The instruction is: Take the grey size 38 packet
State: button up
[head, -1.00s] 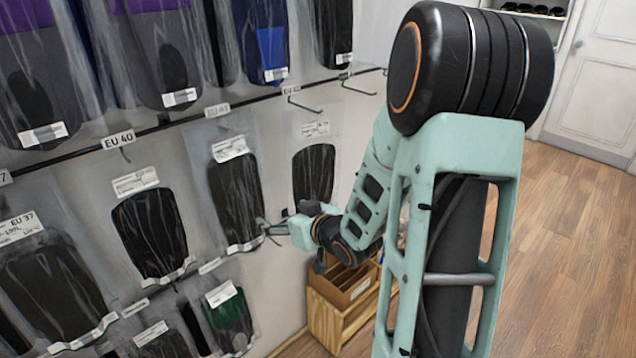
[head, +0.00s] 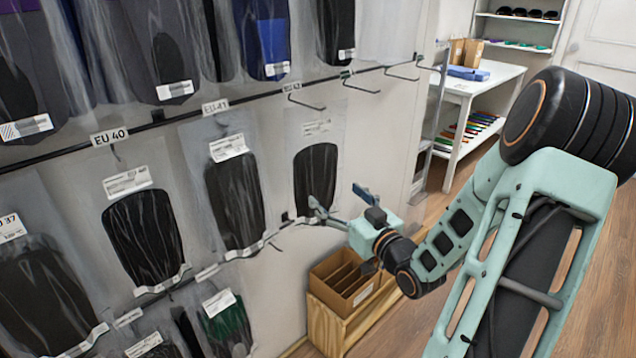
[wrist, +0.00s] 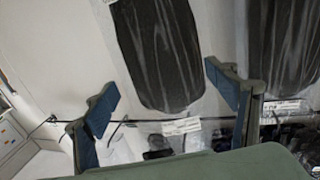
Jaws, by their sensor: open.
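I cannot make out a packet marked size 38, and I cannot tell which packet is the grey one. A packet with a readable 37 label (head: 12,228) hangs at the left edge. Dark packets hang under the EU 40 sign (head: 110,136) and the EU 41 sign (head: 215,107). My gripper (head: 338,198) is open and empty, to the right of and in front of the rightmost dark packet (head: 316,180). In the wrist view my gripper (wrist: 161,92) has a dark packet (wrist: 157,50) beyond its spread fingers.
Empty hooks (head: 360,80) stick out of the upper rail to the right. A white table (head: 470,85) stands behind. The wooden floor (head: 600,270) is clear at right.

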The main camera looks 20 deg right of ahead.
aim_at(320, 180)
jog(key=w, duration=0.3)
jog(key=w+a, duration=0.1)
jog(key=shift+w+r, duration=0.4)
jog(key=shift+w, duration=0.45)
jog(key=c, duration=1.3)
